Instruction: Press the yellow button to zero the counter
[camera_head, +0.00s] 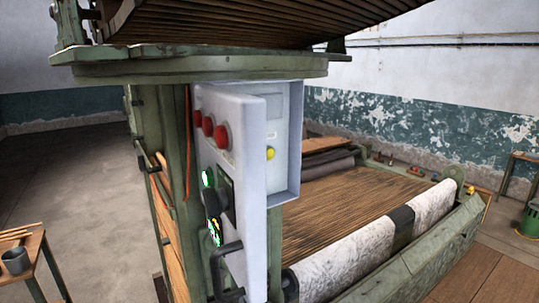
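A small round yellow button (270,153) shows on the inner face of a light grey control box (293,150) on the machine's green post, just right of the edge of a grey panel that looks like its open door (250,200). The front of this door carries three red buttons (221,136), a dark knob (213,203), small green-lit displays (214,232) and a dark handle (225,262). I cannot make out a counter for certain. Neither of my grippers is in view.
The green machine frame (200,68) overhangs the box. Dark slats and a pale roll (345,255) lie to the right. A wooden table with a grey cup (15,260) stands at left. A green bin (531,218) is at far right. Floor at left is clear.

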